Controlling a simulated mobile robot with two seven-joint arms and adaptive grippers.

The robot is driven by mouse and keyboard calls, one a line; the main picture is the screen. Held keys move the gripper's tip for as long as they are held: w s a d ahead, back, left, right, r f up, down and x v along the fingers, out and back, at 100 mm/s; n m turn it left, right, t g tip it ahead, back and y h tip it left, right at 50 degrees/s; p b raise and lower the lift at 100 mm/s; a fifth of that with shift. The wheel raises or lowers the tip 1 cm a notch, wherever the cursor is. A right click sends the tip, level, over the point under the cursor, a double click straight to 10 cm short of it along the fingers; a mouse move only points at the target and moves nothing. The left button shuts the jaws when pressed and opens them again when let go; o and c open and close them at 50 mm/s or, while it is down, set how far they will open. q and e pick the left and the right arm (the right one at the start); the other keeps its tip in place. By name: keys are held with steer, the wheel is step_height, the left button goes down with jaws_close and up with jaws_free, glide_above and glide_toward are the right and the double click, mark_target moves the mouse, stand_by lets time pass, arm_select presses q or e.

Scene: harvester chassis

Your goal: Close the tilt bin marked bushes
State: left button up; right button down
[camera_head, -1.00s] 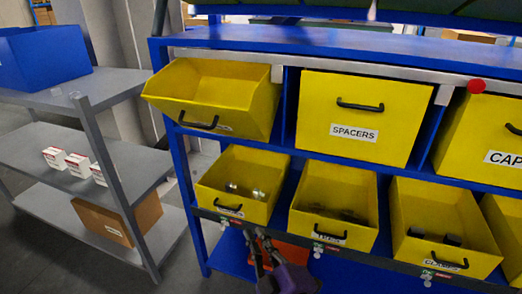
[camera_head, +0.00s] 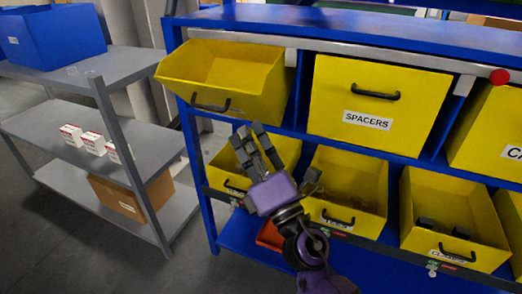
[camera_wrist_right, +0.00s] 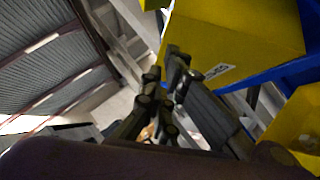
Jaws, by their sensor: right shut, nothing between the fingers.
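The upper left yellow tilt bin (camera_head: 225,75) is tipped open on the blue rack, with a black handle (camera_head: 210,105) on its front. Its label is too small and angled to read, so I cannot confirm it says bushes. My right gripper (camera_head: 249,130) is shut and empty, fingers pointing up, just below this bin and in front of the lower left bin. In the right wrist view the fingers (camera_wrist_right: 178,60) point toward a yellow bin (camera_wrist_right: 235,40) with a partly seen label; they look apart from it. My left gripper is not in view.
The spacers bin (camera_head: 375,95) beside it is shut. Lower yellow bins (camera_head: 455,215) stand open along the rack, some holding dark parts. A grey shelf (camera_head: 75,130) with small boxes and a carton (camera_head: 130,195) stands at left.

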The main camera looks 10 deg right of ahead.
steer(key=w+r, duration=0.1)
steer(key=w+d+r+p, duration=0.1)
steer(key=w+r, duration=0.1)
steer(key=shift+w+d+p, duration=0.15)
steer(key=shift+d+p, duration=0.1)
steer(key=shift+p, duration=0.15)
steer(key=shift+r, duration=0.15)
